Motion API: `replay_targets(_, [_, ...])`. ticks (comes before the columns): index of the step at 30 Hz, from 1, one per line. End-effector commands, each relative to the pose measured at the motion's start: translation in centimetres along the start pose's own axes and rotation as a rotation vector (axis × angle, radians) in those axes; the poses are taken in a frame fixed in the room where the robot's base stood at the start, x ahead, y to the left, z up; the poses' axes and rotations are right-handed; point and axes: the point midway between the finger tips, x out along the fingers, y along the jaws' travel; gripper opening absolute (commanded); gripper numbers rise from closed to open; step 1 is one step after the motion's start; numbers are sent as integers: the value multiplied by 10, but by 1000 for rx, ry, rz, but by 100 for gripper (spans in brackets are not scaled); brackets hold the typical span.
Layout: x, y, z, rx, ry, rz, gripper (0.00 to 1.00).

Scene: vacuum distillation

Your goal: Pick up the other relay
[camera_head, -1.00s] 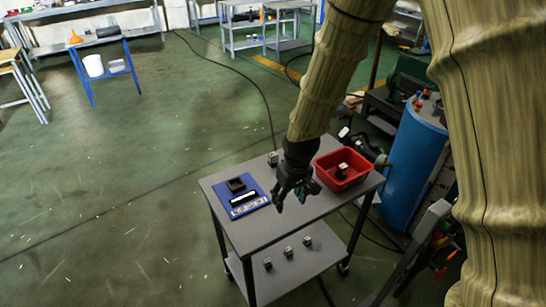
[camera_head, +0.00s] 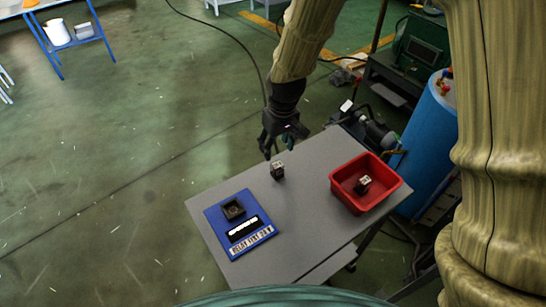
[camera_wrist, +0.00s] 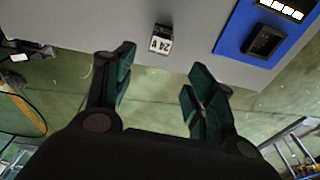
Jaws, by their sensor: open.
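One relay (camera_head: 277,170), a small dark cube with a light top, stands on the grey table near its back edge. In the wrist view this relay (camera_wrist: 161,39) shows a "24 V" label and lies ahead of the fingers, between their lines. My gripper (camera_head: 277,150) is open and empty, just behind and above that relay; in the wrist view its two green-padded fingers (camera_wrist: 158,85) are spread wide apart. Another relay (camera_head: 363,184) sits inside the red bin (camera_head: 372,206) at the right of the table.
A blue relay test board (camera_head: 215,228) with a dark socket (camera_head: 233,209) and a white indicator strip lies at the table's left. The grey table (camera_head: 300,215) is bare between board and bin. A blue cylinder (camera_head: 425,130) and machinery stand beyond the right side.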

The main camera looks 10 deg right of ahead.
Motion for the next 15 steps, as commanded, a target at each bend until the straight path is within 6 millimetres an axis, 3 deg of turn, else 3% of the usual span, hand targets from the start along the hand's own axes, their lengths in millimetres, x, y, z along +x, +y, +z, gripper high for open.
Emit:
replay_targets(6, [19,-1,8,0,3,3,55])
replay_targets(15, [57,3,-6,0,-11,-3,55])
